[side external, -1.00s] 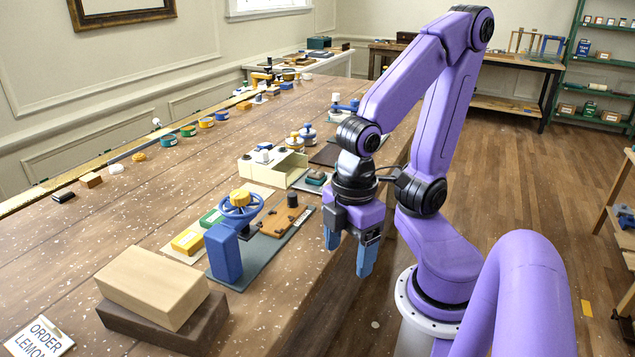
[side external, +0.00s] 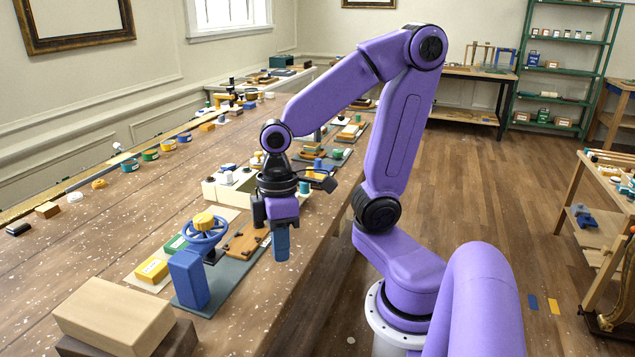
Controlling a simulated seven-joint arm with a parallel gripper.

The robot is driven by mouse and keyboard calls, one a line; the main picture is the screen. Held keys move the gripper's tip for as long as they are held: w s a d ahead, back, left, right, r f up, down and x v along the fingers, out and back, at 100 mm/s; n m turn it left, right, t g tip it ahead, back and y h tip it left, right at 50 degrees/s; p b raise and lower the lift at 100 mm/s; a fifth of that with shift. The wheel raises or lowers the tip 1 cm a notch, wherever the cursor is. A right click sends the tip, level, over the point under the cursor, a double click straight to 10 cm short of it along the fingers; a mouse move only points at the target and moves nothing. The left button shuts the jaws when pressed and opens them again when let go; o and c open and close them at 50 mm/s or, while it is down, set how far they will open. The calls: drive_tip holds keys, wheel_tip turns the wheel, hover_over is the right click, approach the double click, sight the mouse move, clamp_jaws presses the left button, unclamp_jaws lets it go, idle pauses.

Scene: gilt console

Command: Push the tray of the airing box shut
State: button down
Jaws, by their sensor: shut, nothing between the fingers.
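A cream box (side external: 216,191) stands on the long wooden table, behind and to the left of my gripper. It may be the airing box, but I cannot tell for sure. My arm covers its right part, and no tray or how far it stands out can be made out. My gripper (side external: 281,256) points down near the table's right edge, beside the grey board with the blue handwheel. Its blue fingers show as one piece, shut and empty, and look apart from the box.
A yellow block (side external: 152,270) lies farther left. Stacked beige and brown blocks (side external: 127,316) sit in front. Open floor (side external: 480,215) lies right of the table.

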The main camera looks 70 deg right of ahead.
drive_tip(key=w+d+r+m+t+y, duration=0.1)
drive_tip(key=w+d+m+t, duration=0.1)
drive_tip(key=w+d+m, duration=0.35)
drive_tip(key=w+d+r+m+t+y, duration=0.1)
drive_tip(key=w+d+m+t, duration=0.15)
drive_tip(key=d+m, duration=0.6)
drive_tip(key=s+d+r+m+t+h, duration=0.3)
drive_tip(key=s+d+m+h, duration=0.35)
drive_tip(key=s+d, duration=0.8)
approach(310, 191)
drive_tip(key=shift+m, duration=0.45)
drive_tip(key=f, duration=0.1)
drive_tip(key=d+f, duration=0.1)
drive_tip(key=s+d+f, duration=0.1)
drive_tip(key=f, duration=0.1)
drive_tip(key=shift+d, duration=0.15)
drive_tip(key=shift+w+a+r, duration=0.1)
drive_tip(key=shift+w+a, duration=0.05)
drive_tip(key=shift+w, duration=0.4)
drive_tip(key=shift+w+a+r, duration=0.1)
drive_tip(key=shift+w+a, duration=0.05)
drive_tip(key=shift+w, duration=0.45)
drive_tip(key=shift+w+a, duration=0.2)
drive_tip(key=shift+w, duration=0.5)
